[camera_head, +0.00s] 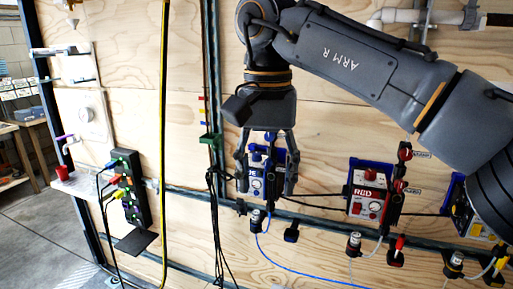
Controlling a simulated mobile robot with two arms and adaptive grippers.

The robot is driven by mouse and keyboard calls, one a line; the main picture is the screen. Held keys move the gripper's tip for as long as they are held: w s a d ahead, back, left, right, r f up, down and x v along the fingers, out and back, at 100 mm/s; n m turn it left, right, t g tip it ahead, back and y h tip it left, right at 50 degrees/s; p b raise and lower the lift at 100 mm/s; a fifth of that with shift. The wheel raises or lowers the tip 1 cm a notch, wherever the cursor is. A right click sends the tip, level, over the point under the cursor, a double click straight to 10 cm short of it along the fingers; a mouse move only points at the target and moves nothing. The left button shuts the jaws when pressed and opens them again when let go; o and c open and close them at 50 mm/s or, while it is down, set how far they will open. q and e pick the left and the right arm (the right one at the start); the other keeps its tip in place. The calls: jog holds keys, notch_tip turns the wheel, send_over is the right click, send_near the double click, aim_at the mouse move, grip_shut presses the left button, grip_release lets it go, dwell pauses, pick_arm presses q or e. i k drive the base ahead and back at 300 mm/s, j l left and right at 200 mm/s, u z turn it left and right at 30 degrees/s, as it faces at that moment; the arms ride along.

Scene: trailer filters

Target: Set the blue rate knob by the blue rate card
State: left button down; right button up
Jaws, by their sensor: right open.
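A blue filter unit (257,184) is mounted on the plywood wall, with small light round parts on its front. I cannot tell which of them is the rate knob. My right gripper (267,184) points down in front of the unit. Its dark fingers are apart, one on each side of the unit's blue body, and the wrist hides the area above. I cannot tell whether the fingers touch it. I cannot make out a blue rate card. My left gripper is out of view.
A red unit (367,202) marked RED and a partly hidden yellow unit (463,222) stand to the right. A black power strip (130,190) with coloured plugs hangs at left. A yellow cable (164,130) and dark cables run down the wall. A blue tube (300,270) curves below.

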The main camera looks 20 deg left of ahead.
aim_at(256, 156)
jog(key=i+j, duration=0.25)
jog(key=i, duration=0.2)
jog(key=i+j, duration=0.25)
jog(key=i, duration=0.2)
jog(key=i+j, duration=0.25)
jog(key=i, duration=0.15)
